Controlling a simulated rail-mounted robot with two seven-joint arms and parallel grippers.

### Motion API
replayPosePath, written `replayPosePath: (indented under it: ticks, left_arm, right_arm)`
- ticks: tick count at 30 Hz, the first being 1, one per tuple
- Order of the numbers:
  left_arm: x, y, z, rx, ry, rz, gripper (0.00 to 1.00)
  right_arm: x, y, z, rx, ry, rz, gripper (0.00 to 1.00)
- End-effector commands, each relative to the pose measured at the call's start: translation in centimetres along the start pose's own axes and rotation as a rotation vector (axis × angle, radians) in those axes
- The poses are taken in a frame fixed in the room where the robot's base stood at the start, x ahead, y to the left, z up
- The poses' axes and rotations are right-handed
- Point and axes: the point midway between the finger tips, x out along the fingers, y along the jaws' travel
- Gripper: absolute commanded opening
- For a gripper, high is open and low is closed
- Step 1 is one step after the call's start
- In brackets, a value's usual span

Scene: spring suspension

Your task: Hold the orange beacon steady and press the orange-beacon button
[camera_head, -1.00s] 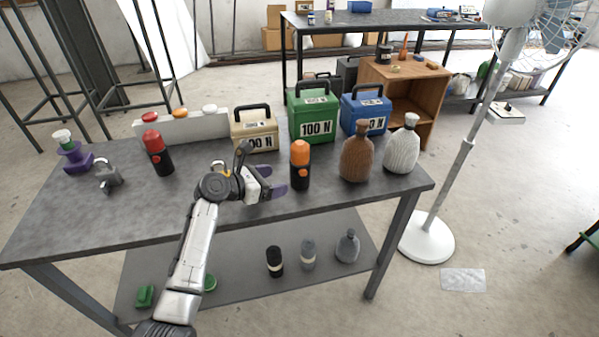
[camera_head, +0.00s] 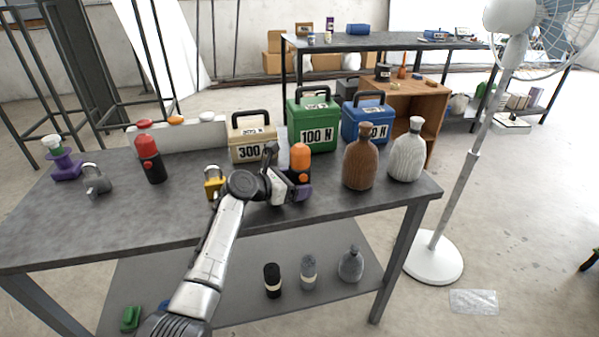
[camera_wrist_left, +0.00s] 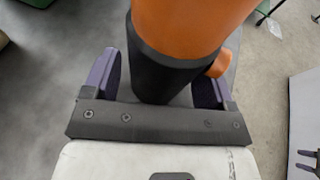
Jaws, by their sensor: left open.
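The orange beacon (camera_head: 300,160), with an orange top and black lower body, stands upright on the near table. My left gripper (camera_head: 294,184) is open with its purple fingers on either side of the beacon's black body, as the left wrist view (camera_wrist_left: 158,82) shows. Gaps show there, so it is not closed on it. The beacon's orange button (camera_wrist_left: 219,64) sticks out beside the right finger in the left wrist view. A small purple two-pronged shape at the right edge there looks like my right gripper (camera_wrist_left: 306,163); its opening is unclear.
A red beacon (camera_head: 149,158), a grey padlock (camera_head: 95,182) and a yellow padlock (camera_head: 214,184) are to the left. A beige case (camera_head: 251,142) and green case (camera_head: 313,125) stand behind. A brown bottle (camera_head: 360,164) and white bottle (camera_head: 407,155) stand to the right.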

Motion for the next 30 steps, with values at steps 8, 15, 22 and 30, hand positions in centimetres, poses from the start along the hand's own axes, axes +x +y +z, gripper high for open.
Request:
replayPosePath:
  ticks: [8, 15, 22, 30]
  left_arm:
    - [0.33, -0.01, -0.05, 0.0, 0.0, 0.0, 0.79]
    - [0.32, -0.01, -0.03, 0.0, 0.0, 0.0, 0.7]
    - [0.31, -0.02, -0.03, 0.0, 0.0, 0.0, 0.48]
    - [0.31, -0.02, -0.04, 0.0, 0.0, 0.0, 0.47]
  right_arm:
    - [0.12, 0.1, 0.08, -0.004, -0.002, 0.003, 0.43]
    - [0.12, 0.06, 0.07, -0.002, -0.002, 0.002, 0.43]
    - [0.13, -0.09, 0.05, 0.003, -0.001, -0.002, 0.43]
    - [0.13, -0.2, 0.03, 0.006, -0.001, -0.005, 0.19]
